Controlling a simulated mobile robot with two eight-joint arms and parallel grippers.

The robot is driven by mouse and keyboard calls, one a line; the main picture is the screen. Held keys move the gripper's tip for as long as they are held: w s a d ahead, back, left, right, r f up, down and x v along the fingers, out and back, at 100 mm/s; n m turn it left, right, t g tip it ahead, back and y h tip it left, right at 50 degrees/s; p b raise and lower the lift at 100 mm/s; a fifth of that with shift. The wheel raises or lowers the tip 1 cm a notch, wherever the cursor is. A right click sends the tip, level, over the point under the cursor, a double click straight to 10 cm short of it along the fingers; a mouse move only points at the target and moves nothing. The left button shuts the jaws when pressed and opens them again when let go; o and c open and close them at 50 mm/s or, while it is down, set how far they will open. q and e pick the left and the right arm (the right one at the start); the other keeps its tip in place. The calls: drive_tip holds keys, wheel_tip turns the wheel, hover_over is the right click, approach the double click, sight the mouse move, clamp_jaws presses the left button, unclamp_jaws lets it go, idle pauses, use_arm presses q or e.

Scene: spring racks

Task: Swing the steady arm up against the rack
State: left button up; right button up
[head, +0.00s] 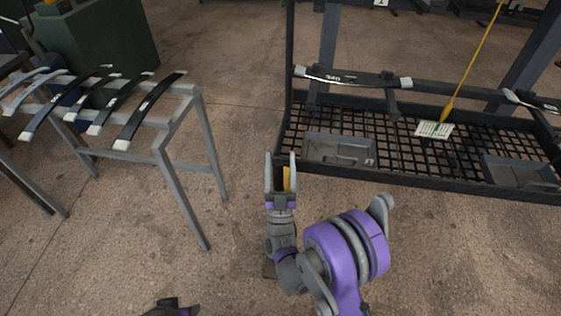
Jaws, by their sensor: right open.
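The dark metal rack (288,60) stands at the upper right, with upright posts, a cross bar and a mesh shelf. My right gripper (280,158) is open in front of the rack's lower left corner, with its fingers pointing away from me. A small yellow piece (287,178) shows between its fingers; I cannot tell whether it is part of the steady arm or whether it is touched. A thin yellow rod (474,60) slants down on the right to a thicker yellow end above the shelf. I cannot tell for certain which part is the steady arm. My left gripper is not clearly seen.
A leaf spring (350,77) lies along the rack's bar. Grey trays (338,150) and a white label (434,130) are at the mesh shelf. A grey stand (168,150) holds several leaf springs at left. Bare floor (235,100) lies between stand and rack.

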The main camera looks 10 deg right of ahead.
sight(280, 183)
drive_tip(key=b+v, duration=0.1)
drive_tip(key=v, duration=0.8)
drive_tip(key=shift+w+b, duration=0.15)
drive_tip(key=shift+b, duration=0.15)
drive_tip(key=s+f+b, duration=0.1)
drive_tip(key=b, duration=0.2)
drive_tip(key=shift+f+b, duration=0.25)
drive_tip(key=shift+b, duration=0.1)
drive_tip(key=shift+s+a+r+b, duration=0.1)
drive_tip(key=shift+s+b, duration=0.2)
drive_tip(key=shift+b, duration=0.25)
